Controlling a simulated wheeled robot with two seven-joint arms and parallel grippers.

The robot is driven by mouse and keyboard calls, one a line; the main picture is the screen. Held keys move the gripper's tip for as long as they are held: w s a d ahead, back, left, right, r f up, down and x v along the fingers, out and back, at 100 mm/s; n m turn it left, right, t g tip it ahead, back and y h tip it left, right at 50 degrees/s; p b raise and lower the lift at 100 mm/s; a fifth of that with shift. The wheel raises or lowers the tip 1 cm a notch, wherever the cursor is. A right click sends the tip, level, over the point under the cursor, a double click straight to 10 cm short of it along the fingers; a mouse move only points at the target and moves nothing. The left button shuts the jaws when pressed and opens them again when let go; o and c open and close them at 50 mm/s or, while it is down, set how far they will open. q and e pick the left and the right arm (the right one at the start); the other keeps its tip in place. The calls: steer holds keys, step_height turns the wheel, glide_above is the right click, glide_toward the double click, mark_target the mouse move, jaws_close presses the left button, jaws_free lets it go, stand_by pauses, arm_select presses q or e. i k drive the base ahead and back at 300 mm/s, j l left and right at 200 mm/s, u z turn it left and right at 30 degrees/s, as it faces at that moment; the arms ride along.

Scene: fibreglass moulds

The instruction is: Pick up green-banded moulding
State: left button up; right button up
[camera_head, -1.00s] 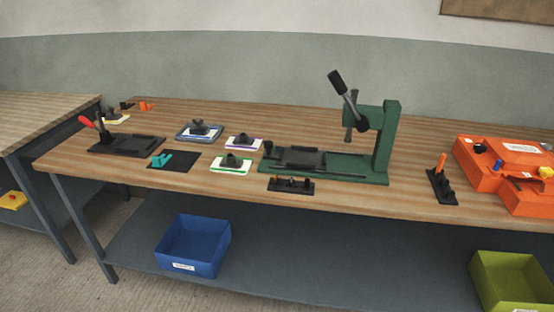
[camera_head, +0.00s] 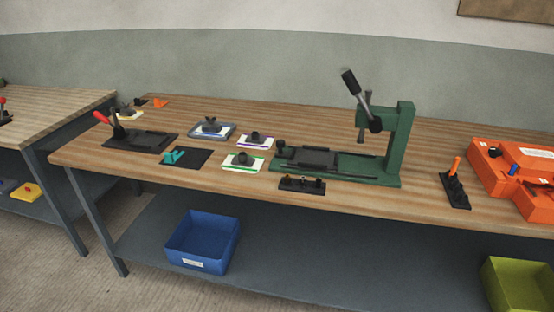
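The green-banded moulding (camera_head: 243,162) is a white plate with a green edge and a dark knob on top. It lies on the wooden workbench (camera_head: 100,165) near the front edge, left of the green press. A purple-banded moulding (camera_head: 256,142) lies just behind it, and a blue-edged one (camera_head: 211,128) lies behind and to the left. A yellowish-edged one (camera_head: 129,114) lies at the far left. Neither of my grippers shows in the head view.
A green lever press (camera_head: 397,145) stands right of the mouldings. A black holder (camera_head: 302,184) lies in front of it. A clamp fixture with a red handle (camera_head: 140,139) and a dark mat (camera_head: 190,157) lie left. Orange cases (camera_head: 510,165) sit right. A blue bin (camera_head: 202,243) stands below.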

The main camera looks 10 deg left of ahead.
mark_target(240, 162)
steer(key=i+l+u, duration=0.2)
steer(key=i, duration=0.2)
steer(key=i+u, duration=0.25)
steer(key=i, duration=0.2)
steer(key=i+l+u, duration=0.2)
steer(key=i+l, duration=0.1)
steer(key=i, duration=0.05)
